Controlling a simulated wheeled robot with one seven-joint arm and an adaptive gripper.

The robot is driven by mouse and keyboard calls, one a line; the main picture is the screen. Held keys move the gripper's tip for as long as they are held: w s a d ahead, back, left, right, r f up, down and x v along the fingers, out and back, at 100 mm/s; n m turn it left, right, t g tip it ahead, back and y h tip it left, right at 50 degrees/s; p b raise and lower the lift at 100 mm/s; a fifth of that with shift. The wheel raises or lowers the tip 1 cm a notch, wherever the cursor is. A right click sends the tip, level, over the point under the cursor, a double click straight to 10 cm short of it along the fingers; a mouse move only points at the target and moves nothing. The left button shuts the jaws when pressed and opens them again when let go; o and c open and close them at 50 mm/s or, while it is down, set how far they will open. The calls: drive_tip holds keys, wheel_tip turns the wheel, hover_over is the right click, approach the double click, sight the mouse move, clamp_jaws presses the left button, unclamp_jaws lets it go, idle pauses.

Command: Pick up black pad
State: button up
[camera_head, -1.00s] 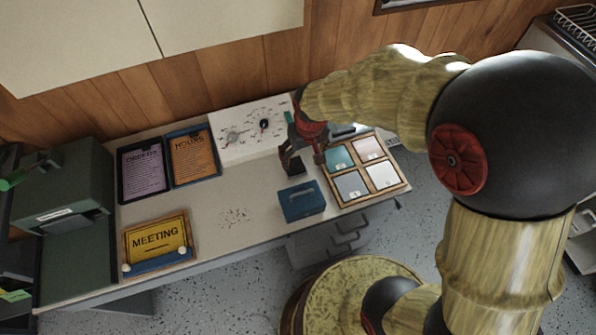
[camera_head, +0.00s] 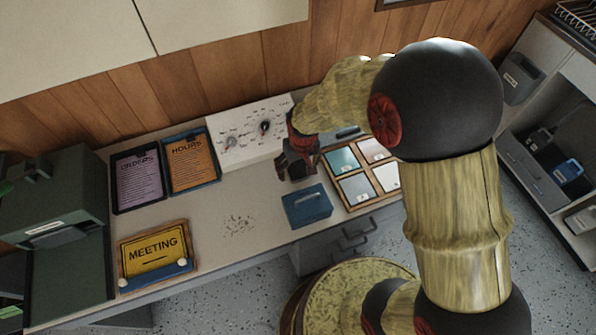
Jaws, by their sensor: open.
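My gripper (camera_head: 298,174) is open, with its fingers pointing down over the desk, left of the sample tray and just behind the blue box. A dark patch shows between and below the fingers. I cannot tell whether it is the black pad or part of my gripper. A small dark flat item (camera_head: 347,133) lies at the back edge of the sample tray, partly hidden by my arm. I cannot tell whether it is the pad.
The blue box (camera_head: 307,207) stands close in front of my gripper. The wooden tray (camera_head: 347,176) holds coloured squares. A white dial board (camera_head: 245,140) leans behind. Two clipboards (camera_head: 138,180) and a MEETING sign (camera_head: 155,255) are left. The desk's middle is mostly clear.

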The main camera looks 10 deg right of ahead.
sight(298, 167)
drive_tip(key=shift+r, duration=0.1)
drive_tip(key=shift+c, duration=0.4)
drive_tip(key=c, duration=1.1)
drive_tip(key=shift+c, duration=0.6)
drive_tip(key=shift+r+p, duration=0.4)
drive_tip(key=shift+r, duration=0.15)
wheel_tip(298, 167, up, 2)
drive_tip(key=shift+r+p, duration=0.2)
drive_tip(key=shift+p, duration=0.55)
drive_tip(key=s+d+r+p, duration=0.5)
drive_tip(key=s+d+r, duration=0.3)
drive_tip(key=s, duration=0.3)
drive_tip(key=shift+s+r, duration=0.3)
drive_tip(key=shift+r, duration=0.45)
